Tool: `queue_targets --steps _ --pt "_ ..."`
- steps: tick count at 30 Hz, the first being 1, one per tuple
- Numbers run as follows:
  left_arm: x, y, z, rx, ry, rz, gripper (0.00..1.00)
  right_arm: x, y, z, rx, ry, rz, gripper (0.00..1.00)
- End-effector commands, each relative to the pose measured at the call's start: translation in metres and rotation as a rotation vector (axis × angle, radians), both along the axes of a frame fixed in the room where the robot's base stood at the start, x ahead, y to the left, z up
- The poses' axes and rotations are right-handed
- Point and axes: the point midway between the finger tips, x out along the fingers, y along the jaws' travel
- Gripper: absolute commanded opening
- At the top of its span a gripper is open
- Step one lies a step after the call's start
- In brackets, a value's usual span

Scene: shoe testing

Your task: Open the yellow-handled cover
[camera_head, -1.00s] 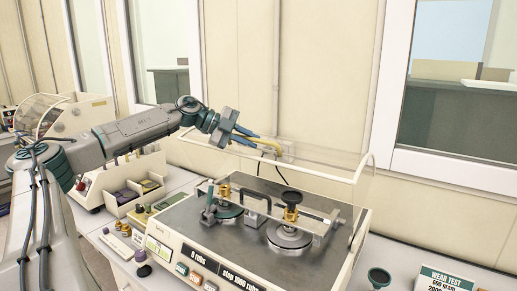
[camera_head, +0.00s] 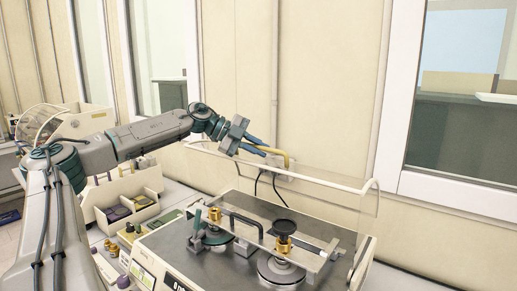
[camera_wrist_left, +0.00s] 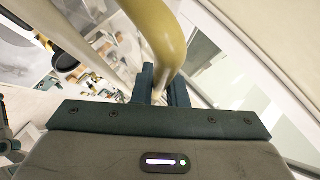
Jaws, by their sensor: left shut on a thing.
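The clear cover with a white rim (camera_head: 330,178) stands raised along the back of the testing machine (camera_head: 178,238). Its yellow handle (camera_head: 283,155) is at the top edge, near the wall. My left gripper (camera_head: 258,147) is shut on this handle, with its blue fingers around the bar. In the left wrist view the yellow handle (camera_wrist_left: 163,35) curves down between the finger pads of my left gripper (camera_wrist_left: 162,82). The fingers hide part of the handle. My right gripper is not in view.
Under the cover, the machine top carries two round discs and a black-topped brass weight (camera_head: 285,237). A sorting tray (camera_head: 118,198) stands left of the machine. The wall and a window (camera_head: 390,110) are close behind.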

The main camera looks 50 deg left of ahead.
Motion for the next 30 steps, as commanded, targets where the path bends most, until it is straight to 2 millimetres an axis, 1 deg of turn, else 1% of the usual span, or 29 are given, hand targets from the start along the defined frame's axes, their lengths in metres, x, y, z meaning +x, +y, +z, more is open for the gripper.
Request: queue_targets --steps 2,3,6,14,17,20,25,27,30 --pt "0.0 -0.001 -0.002 0.001 0.004 -0.003 0.0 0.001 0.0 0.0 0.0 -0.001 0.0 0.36" --pt "0.0 -0.001 -0.002 0.001 0.004 -0.003 0.17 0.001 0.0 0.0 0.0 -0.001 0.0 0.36" --pt "0.0 -0.001 -0.002 0.001 0.003 -0.003 0.34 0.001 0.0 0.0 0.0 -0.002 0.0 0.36" --pt "0.0 -0.001 -0.002 0.001 0.003 -0.003 0.34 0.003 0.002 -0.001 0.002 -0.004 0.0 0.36" --pt "-0.002 0.001 -0.001 0.0 0.001 -0.003 0.34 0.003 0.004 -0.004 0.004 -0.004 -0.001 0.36" --pt "-0.006 0.005 0.002 0.0 -0.003 -0.001 0.34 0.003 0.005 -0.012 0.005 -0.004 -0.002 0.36" --pt "-0.019 0.016 0.009 0.0 -0.005 0.0 0.34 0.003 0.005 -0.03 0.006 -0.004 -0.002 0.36" --pt "-0.029 0.025 0.014 0.002 -0.005 0.002 0.34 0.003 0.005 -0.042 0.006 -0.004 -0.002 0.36" --pt "-0.043 0.036 0.025 0.002 -0.003 0.003 0.34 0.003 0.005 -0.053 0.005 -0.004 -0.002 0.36"
